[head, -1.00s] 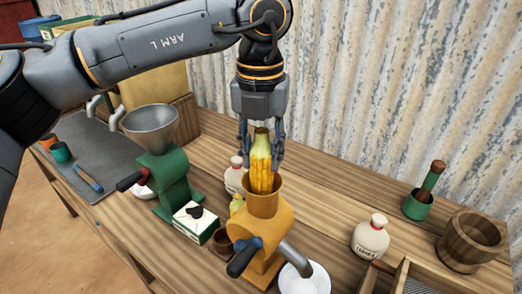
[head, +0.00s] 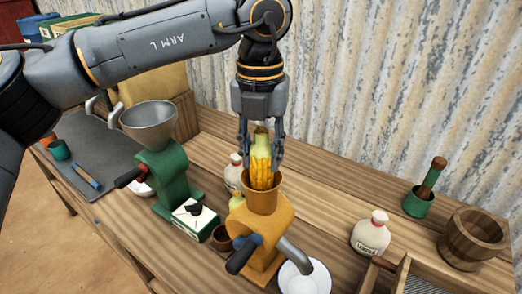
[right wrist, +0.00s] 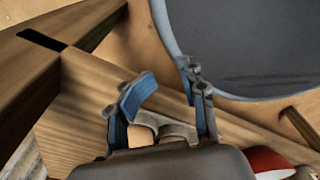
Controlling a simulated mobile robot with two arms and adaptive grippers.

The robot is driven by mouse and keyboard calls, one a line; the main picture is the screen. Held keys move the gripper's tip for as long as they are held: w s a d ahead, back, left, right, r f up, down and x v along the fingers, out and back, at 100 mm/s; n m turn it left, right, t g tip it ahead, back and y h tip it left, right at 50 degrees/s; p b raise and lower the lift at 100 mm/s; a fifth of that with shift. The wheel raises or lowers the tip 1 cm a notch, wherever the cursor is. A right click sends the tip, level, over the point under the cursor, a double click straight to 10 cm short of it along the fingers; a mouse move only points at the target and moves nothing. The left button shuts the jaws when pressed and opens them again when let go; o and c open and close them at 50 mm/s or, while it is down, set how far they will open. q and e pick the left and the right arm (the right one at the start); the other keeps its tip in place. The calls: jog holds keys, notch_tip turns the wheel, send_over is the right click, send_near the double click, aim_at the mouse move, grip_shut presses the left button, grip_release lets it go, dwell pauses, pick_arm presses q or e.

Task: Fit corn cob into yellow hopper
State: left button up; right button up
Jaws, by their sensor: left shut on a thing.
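In the head view the corn cob (head: 262,167) is upright, yellow below with a pale green husk on top. Its lower end is inside the mouth of the yellow hopper (head: 263,201), on the yellow grinder (head: 263,228); most of the cob still shows above the rim. My left gripper (head: 261,155) points down from above and is shut on the husk end, its fingers on either side. How deep the cob's tip reaches is hidden by the hopper wall. In the right wrist view my right gripper (right wrist: 166,92) has its fingers apart, away from the cob.
A green grinder (head: 172,181) with a grey funnel (head: 149,122) stands left of the yellow one. A green-white box (head: 195,219), brown cup (head: 221,238) and white bowl (head: 304,278) are close by. A white bottle (head: 371,232) and wooden mortar (head: 472,240) stand at right.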

aim_at(261, 172)
pick_arm(q)
jog(key=shift+f, duration=0.35)
jog(key=shift+f+b, duration=0.65)
jog(key=shift+b, duration=0.1)
jog(key=shift+f, duration=0.1)
pick_arm(e)
jog(key=shift+s+a+f, duration=0.1)
jog(key=shift+a+f, duration=0.15)
jog(key=shift+f, duration=0.2)
jog(key=shift+s+a+f, duration=0.1)
jog(key=shift+a+f, duration=0.15)
jog(key=shift+f, duration=0.2)
pick_arm(q)
jog(key=shift+f+b, duration=0.8)
jog(key=shift+f, duration=0.15)
pick_arm(e)
jog(key=shift+w+f, duration=0.1)
jog(key=shift+f, duration=0.65)
pick_arm(q)
jog(key=shift+f, duration=0.1)
pick_arm(e)
jog(key=shift+f, duration=0.1)
